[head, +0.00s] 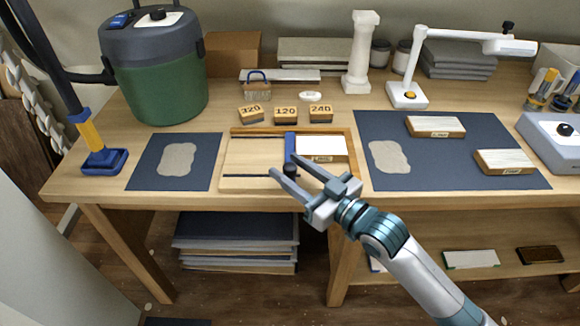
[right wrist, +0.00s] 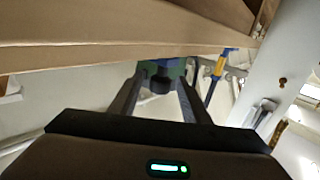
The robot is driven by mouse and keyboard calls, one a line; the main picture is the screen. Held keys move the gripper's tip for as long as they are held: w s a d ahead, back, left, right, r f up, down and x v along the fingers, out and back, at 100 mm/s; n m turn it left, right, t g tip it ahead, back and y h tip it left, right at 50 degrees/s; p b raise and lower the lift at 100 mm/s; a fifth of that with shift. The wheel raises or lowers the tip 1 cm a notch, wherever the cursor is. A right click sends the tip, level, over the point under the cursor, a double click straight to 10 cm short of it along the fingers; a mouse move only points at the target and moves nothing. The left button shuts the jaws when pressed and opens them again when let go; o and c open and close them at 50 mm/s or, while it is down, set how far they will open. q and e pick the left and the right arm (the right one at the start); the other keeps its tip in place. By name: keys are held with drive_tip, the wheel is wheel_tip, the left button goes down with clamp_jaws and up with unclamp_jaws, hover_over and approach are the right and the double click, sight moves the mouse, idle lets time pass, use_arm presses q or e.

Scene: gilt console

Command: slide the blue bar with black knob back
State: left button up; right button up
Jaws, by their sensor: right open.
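The blue bar (head: 290,147) lies front to back across a shallow wooden tray (head: 244,187) on the bench. Its black knob (head: 291,170) is at the front end of the bar. My right gripper (head: 283,165) is open and empty at the tray's front, its two fingers appearing either side of the knob. I cannot tell its height above the knob. In the right wrist view my open fingers (right wrist: 157,98) show, with a dark round shape between them that I cannot identify for sure. My left gripper is not in view.
A white-topped wooden block (head: 321,146) sits in the tray right of the bar. Grit blocks 320, 120 and 240 (head: 286,115) stand behind. A green canister (head: 158,85) is at left. Dark mats (head: 143,172) flank the tray. A white lamp (head: 407,95) stands behind.

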drive_tip(key=shift+w+a, duration=0.15)
drive_tip(key=shift+a, duration=0.05)
clamp_jaws()
drive_tip(key=shift+a, duration=0.25)
drive_tip(key=a+p, duration=0.4)
drive_tip(key=a, duration=0.9)
drive_tip(key=shift+a+r, duration=0.1)
drive_tip(key=shift+a, duration=0.25)
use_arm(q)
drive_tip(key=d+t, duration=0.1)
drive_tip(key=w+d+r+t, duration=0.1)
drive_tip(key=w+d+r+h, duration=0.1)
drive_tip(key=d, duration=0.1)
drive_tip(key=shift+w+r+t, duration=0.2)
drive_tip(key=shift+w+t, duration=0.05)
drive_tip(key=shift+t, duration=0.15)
